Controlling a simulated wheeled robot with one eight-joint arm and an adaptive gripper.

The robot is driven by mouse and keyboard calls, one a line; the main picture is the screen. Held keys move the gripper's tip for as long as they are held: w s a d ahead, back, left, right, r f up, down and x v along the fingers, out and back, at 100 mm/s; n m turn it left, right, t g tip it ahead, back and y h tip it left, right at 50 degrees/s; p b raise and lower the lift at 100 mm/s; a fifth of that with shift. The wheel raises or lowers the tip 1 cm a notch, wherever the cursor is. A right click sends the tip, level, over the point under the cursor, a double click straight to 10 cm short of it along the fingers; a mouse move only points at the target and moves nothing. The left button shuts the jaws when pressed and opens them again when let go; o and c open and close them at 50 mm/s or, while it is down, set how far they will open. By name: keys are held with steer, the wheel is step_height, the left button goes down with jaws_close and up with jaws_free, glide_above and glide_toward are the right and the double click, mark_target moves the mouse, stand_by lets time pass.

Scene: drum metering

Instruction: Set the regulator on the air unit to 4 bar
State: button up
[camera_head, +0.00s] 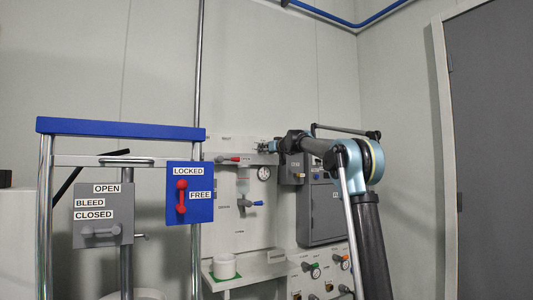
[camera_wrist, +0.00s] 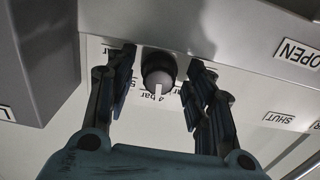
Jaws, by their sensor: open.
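The regulator knob (camera_wrist: 158,72) is dark and round with a white pointer mark, in the upper middle of the wrist view. The mark faces the bottom of the picture, towards a label reading "4 bar" (camera_wrist: 160,98). Other bar labels are partly hidden behind the fingers. My gripper (camera_wrist: 161,66) is open, with one finger on each side of the knob; I cannot tell whether either touches it. In the head view my gripper (camera_head: 268,147) is at the top of the wall panel (camera_head: 240,215), and the knob cannot be made out there.
In the head view a red-handled valve (camera_head: 232,159) and a round gauge (camera_head: 264,173) are close to my gripper. A grey cabinet (camera_head: 322,213) is at the right. A blue-topped frame (camera_head: 120,130) stands at the left. The wrist view shows an "OPEN" label (camera_wrist: 297,53) and grey housing (camera_wrist: 40,60).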

steer(key=shift+c, duration=0.6)
steer(key=c, duration=0.9)
steer(key=shift+c, duration=0.2)
steer(key=shift+m, duration=0.8)
steer(key=o, duration=1.1)
steer(key=shift+c, duration=0.2)
steer(key=shift+s, duration=0.1)
steer(key=v, duration=1.1)
steer(key=shift+s+d, duration=0.25)
steer(key=shift+d, duration=0.1)
